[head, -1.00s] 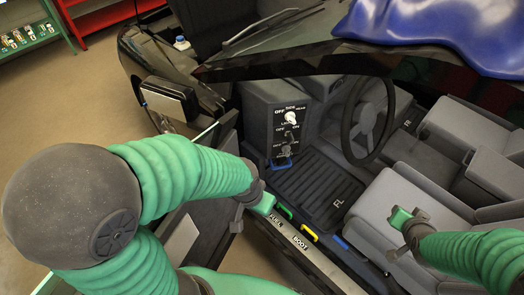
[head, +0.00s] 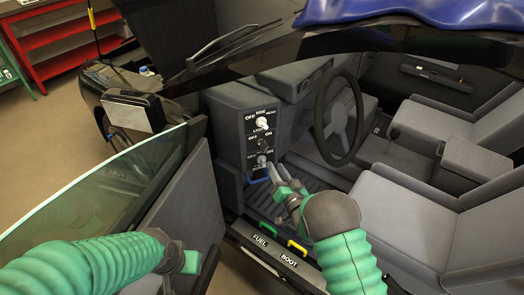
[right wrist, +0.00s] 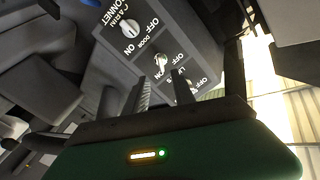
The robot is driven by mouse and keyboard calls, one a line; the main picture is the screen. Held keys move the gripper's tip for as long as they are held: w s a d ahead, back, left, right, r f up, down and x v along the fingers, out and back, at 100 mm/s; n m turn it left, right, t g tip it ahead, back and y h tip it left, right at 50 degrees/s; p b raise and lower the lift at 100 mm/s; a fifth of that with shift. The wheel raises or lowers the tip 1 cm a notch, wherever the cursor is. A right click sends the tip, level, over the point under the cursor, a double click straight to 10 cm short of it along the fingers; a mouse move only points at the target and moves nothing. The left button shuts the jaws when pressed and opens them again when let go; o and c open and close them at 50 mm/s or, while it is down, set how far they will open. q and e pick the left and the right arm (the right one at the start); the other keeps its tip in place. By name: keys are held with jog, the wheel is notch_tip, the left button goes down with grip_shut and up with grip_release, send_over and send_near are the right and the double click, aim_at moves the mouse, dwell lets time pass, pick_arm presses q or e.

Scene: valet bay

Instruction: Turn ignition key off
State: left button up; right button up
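The dark switch panel (head: 247,143) stands inside the car, left of the steering wheel (head: 338,118). It carries a white light knob (head: 263,122), a small OFF/ON switch (head: 262,143) and a grey lower OFF/ON knob (head: 262,160). No control is clearly recognisable as an ignition key. My right gripper (head: 280,174) is just below and right of the lower knob, apparently empty. In the right wrist view its two dark fingers (right wrist: 162,90) are apart, in front of the panel, which shows turned over. My left gripper (head: 188,262) is beside the open door; its fingers are unclear.
The open door (head: 182,205) with its glass (head: 105,195) lies between my left arm and the cabin. A blue lever (head: 258,180) sits under the panel. Green (head: 268,229) and yellow (head: 297,247) levers line the sill. Grey seats (head: 410,215) fill the right.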

aim_at(266, 150)
jog(key=b+x, duration=0.2)
jog(key=x, duration=0.9)
jog(key=shift+w, duration=0.15)
jog(key=shift+r, duration=0.1)
jog(key=shift+c, duration=0.3)
grip_shut()
